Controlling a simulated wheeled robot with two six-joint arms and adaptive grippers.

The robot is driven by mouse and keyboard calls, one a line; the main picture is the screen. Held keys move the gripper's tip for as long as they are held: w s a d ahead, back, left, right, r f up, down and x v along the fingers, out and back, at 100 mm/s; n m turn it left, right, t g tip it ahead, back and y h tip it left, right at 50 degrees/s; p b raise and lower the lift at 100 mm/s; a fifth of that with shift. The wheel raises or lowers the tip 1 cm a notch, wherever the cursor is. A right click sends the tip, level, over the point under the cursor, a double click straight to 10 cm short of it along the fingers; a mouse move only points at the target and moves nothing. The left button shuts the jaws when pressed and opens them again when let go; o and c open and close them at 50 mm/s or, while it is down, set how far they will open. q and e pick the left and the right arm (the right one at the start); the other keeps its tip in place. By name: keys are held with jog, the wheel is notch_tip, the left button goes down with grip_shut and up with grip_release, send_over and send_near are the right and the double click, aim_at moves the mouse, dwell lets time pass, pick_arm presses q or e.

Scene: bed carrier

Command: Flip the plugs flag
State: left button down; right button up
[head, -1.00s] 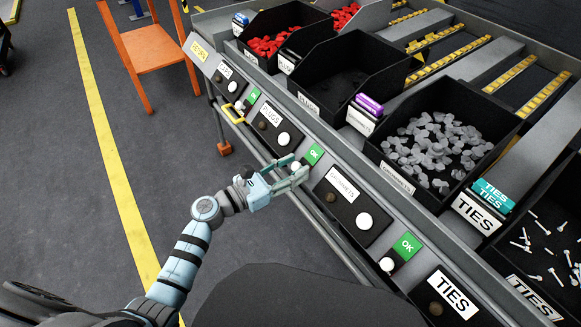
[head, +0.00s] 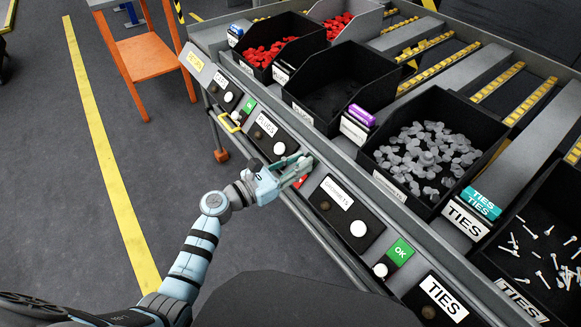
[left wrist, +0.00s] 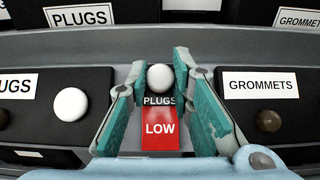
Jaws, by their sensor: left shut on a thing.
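The plugs flag shows its red LOW face (left wrist: 160,132) in the left wrist view, with a small PLUGS label and a round white knob (left wrist: 160,78) above it. A sliver of its red face (head: 300,182) shows beside my gripper in the head view. My left gripper (head: 303,167) is at the flag on the front rail. In the left wrist view its two teal fingers (left wrist: 160,83) are on either side of the white knob, shut on it. Most of the flag is hidden in the head view. My right gripper is not in view.
A PLUGS panel (head: 268,133) and a GROMMETS panel (head: 337,212) flank the flag. A green OK flag (head: 399,252) stands by the TIES panel (head: 437,300). Behind are an empty-looking black bin (head: 340,85) and a bin of grey grommets (head: 378,150).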

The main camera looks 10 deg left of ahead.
pick_arm(q)
jog(key=shift+w+r, duration=0.1)
jog(key=shift+r, duration=0.15)
jog(key=c, duration=1.5)
grip_release()
jog(key=shift+d, duration=0.1)
jog(key=shift+c, duration=0.2)
jog(key=shift+o, duration=0.5)
jog(key=shift+f, duration=0.1)
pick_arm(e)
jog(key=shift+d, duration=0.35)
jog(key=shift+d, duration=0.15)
pick_arm(q)
jog(key=v, duration=1.2)
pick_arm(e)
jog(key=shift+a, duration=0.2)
